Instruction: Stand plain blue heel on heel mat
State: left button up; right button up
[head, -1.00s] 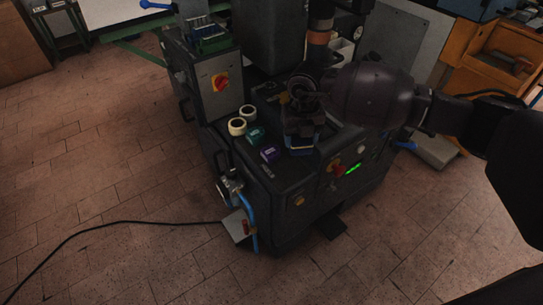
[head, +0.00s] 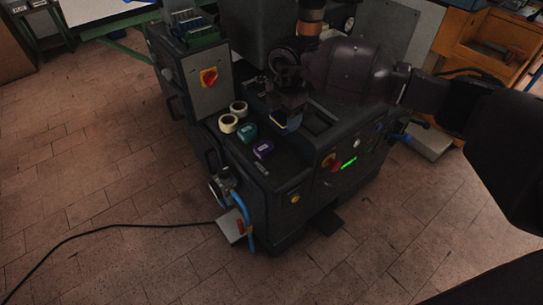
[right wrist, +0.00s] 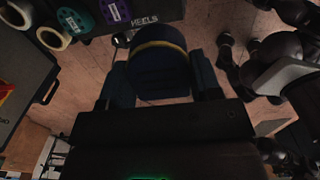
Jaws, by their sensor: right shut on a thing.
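The mat's outline is hard to make out in the head view. My left gripper is not in view.
Two cream tape rolls (head: 228,123) lie behind the teal heel, left of my gripper. A grey box with a red and yellow switch (head: 209,77) rises at the back left. A green display (head: 348,163) and buttons are on the press's front right.

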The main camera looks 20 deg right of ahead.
jog(key=b, duration=0.2)
send_over(283, 171)
notch_tip(283, 171, down, 9)
notch_tip(283, 171, down, 5)
jog(key=shift+r+b, duration=0.1)
jog(key=shift+b, duration=0.8)
jog(key=shift+f, duration=0.45)
notch_tip(283, 171, down, 3)
jog(key=shift+b, duration=0.65)
notch_tip(283, 171, down, 2)
jog(key=shift+b, duration=0.35)
jog(key=shift+c, duration=0.4)
jog(key=shift+r, duration=0.15)
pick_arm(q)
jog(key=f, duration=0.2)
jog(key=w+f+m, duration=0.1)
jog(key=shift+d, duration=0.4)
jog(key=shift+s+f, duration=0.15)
